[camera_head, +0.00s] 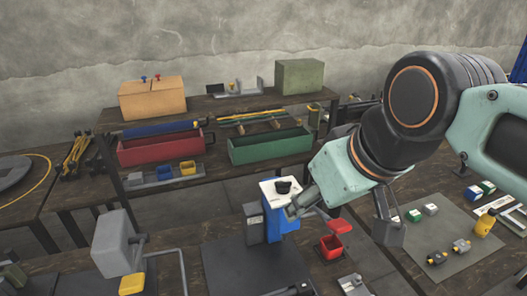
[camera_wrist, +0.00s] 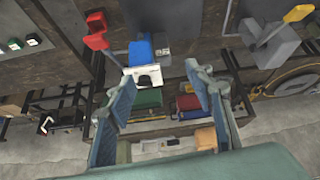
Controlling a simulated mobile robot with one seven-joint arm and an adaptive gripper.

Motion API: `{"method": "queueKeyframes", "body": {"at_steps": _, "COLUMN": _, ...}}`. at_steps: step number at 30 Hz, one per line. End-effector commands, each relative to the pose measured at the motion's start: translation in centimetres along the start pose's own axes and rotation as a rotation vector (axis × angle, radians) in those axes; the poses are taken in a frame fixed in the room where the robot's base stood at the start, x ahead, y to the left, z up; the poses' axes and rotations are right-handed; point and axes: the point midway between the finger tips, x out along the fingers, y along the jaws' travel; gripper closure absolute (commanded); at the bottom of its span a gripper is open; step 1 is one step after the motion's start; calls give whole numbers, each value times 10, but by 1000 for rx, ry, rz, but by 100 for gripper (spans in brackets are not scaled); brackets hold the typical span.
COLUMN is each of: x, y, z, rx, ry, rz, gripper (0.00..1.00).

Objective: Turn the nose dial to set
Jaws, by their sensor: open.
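The blue rivet press (camera_head: 279,224) stands on the near bench, with a white plate (camera_head: 268,189) on top. A round black dial (camera_head: 283,187) sits on that plate; its marks are too small to read. In the wrist view the blue press (camera_wrist: 141,50) and white plate (camera_wrist: 148,72) show, and the dial (camera_wrist: 143,81) is small and unclear. My gripper (camera_head: 343,212) is open and empty, just right of the dial in the head view, one finger close to the plate. In the wrist view the dial appears between the spread fingers of my gripper (camera_wrist: 160,92); contact is not visible.
A red lever (camera_head: 340,227) and red bin (camera_head: 331,247) are right of the press. A grey press (camera_head: 117,243) with a yellow handle (camera_head: 131,284) stands left. A grey mat (camera_head: 440,240) with small blocks lies right. Red (camera_head: 160,150) and green (camera_head: 270,146) trays are behind.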

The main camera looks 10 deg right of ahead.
Motion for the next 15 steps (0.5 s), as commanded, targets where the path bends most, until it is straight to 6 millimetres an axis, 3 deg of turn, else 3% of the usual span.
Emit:
{"method": "queueKeyframes", "body": {"at_steps": 7, "x": -21, "y": 15, "z": -32, "rx": -200, "ry": 28, "rz": -92, "gripper": 52}}
{"method": "queueKeyframes", "body": {"at_steps": 15, "x": -22, "y": 42, "z": -61, "rx": -391, "ry": 22, "rz": -174, "gripper": 52}}
